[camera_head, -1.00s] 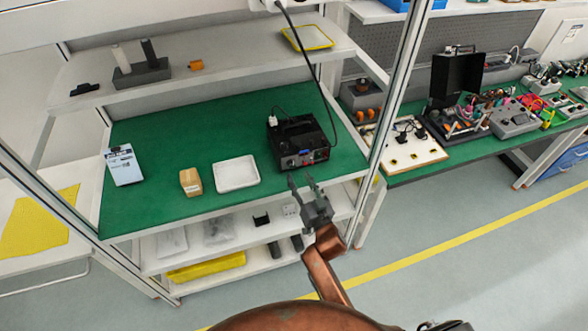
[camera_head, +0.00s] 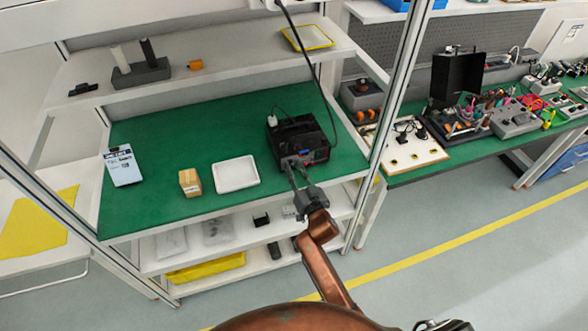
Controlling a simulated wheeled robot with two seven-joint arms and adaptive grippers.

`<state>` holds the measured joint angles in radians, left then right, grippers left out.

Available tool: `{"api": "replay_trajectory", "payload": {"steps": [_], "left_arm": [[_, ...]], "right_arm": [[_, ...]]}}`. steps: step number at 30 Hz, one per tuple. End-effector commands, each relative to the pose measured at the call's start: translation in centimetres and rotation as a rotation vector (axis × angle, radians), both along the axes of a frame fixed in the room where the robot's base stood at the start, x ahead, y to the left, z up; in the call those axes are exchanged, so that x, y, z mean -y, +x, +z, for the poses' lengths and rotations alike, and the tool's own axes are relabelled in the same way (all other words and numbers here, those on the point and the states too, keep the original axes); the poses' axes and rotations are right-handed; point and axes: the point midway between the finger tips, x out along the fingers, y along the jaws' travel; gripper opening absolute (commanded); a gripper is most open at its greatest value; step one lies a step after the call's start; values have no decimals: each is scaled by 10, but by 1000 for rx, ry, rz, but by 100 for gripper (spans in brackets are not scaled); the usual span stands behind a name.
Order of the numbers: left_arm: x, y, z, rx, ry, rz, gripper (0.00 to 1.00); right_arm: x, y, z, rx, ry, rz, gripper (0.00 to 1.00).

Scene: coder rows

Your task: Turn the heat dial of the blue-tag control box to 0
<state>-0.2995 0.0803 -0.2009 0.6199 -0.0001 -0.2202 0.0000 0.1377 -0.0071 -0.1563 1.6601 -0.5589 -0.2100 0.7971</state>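A black control box (camera_head: 300,133) stands on the green mat at the right end of the workbench, with a blue patch on its front panel. My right gripper (camera_head: 294,166) is at the box's front face, its two fingers spread and pointing at the left part of the panel. The fingers and gripper hide part of that panel, so I cannot tell the dial or whether the fingertips touch it. My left gripper is not in view.
A white tray (camera_head: 259,181), a small cardboard box (camera_head: 190,182) and a light-blue card (camera_head: 123,167) lie on the green mat (camera_head: 160,140). A metal post (camera_head: 398,90) rises right of the box. A black cable (camera_head: 314,60) hangs above it.

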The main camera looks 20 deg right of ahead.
Motion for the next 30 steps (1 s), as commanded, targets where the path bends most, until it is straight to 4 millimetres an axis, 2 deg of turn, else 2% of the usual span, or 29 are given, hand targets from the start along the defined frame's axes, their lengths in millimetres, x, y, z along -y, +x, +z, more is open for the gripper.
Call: {"api": "replay_trajectory", "payload": {"steps": [9,20,30], "left_arm": [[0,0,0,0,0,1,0],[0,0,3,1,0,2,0],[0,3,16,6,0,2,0]], "right_arm": [[0,0,0,0,0,0,0],[0,0,1,1,-50,0,0],[0,0,3,9,-288,0,0]]}}
